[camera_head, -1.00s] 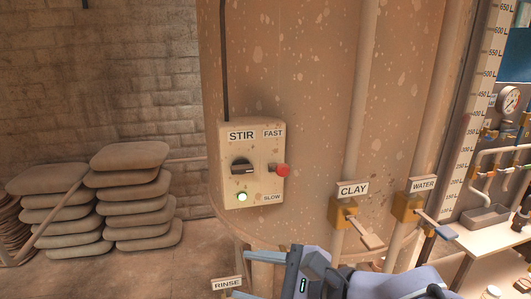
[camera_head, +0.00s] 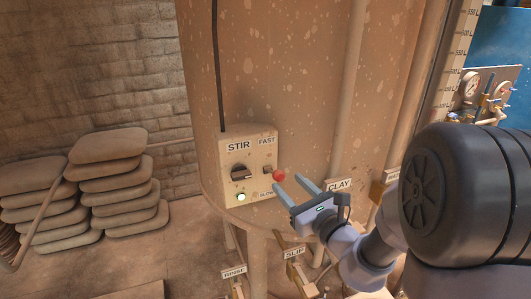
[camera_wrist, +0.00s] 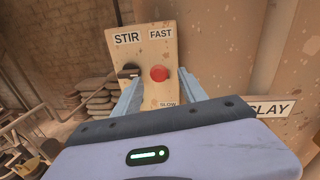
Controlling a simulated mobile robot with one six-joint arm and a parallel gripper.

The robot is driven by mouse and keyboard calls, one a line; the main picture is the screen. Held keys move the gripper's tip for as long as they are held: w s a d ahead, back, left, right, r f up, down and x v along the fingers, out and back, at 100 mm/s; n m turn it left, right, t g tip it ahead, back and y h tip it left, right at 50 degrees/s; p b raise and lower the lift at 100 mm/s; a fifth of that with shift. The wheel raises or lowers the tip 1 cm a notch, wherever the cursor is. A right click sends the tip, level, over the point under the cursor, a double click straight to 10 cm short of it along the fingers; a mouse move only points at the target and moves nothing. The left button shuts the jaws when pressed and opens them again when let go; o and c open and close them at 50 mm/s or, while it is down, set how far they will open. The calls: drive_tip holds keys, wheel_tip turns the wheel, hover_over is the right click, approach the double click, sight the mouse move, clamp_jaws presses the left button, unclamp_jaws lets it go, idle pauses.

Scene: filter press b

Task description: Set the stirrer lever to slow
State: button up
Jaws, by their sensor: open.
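The cream stirrer box (camera_head: 228,155) is on the tank, marked STIR, with FAST at its upper right and SLOW at its lower right. The stirrer lever ends in a red ball knob (camera_head: 279,176), which stands out from the box between the two labels. In the wrist view the red knob (camera_wrist: 159,74) appears between my finger tips, hiding the lever behind it. My gripper (camera_head: 287,181) is open and empty, its fingers pointing at the knob from the lower right. I cannot tell whether the tips reach around it.
A CLAY label (camera_head: 340,185) and pipe stand close to the right of my gripper. RINSE (camera_head: 234,272) and SLIP (camera_head: 294,253) signs are below. Stacked sacks (camera_head: 110,185) lie left.

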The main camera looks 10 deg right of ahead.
sight(274, 174)
drive_tip(key=x, duration=0.8)
drive_tip(key=shift+w+a+f+p, duration=0.2)
drive_tip(key=shift+w+a+p, duration=0.1)
drive_tip(key=shift+p, duration=0.1)
drive_tip(key=shift+d, duration=0.1)
clamp_jaws()
idle(0.7)
